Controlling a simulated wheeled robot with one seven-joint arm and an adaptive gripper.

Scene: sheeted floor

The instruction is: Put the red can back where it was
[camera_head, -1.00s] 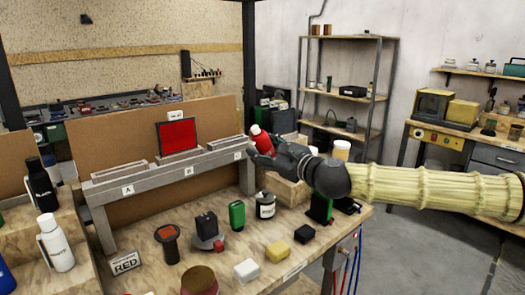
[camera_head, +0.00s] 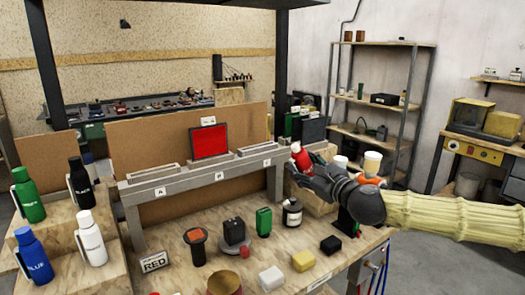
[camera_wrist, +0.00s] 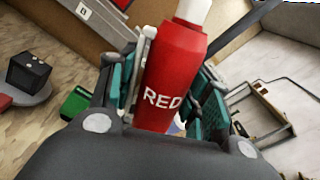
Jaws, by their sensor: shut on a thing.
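The red can (camera_head: 301,158) is a red bottle with a white cap. My gripper (camera_head: 297,168) is shut around it and holds it up near the right end of the grey rack. In the wrist view the can (camera_wrist: 170,78) stands between the fingers, tilted in the picture, with its RED lettering showing; its lower end is partly hidden. The grey rack (camera_head: 150,207) bears labels A, B and a third at the right. A red panel (camera_head: 210,141) stands behind its middle.
A stepped wooden stand (camera_head: 102,276) at left holds green (camera_head: 29,196), black (camera_head: 80,183), blue (camera_head: 32,256) and white (camera_head: 90,238) bottles. Several small items, including a green canister (camera_head: 264,221) and black-labelled jar (camera_head: 292,213), crowd the bench. Cups (camera_head: 371,163) stand behind my arm.

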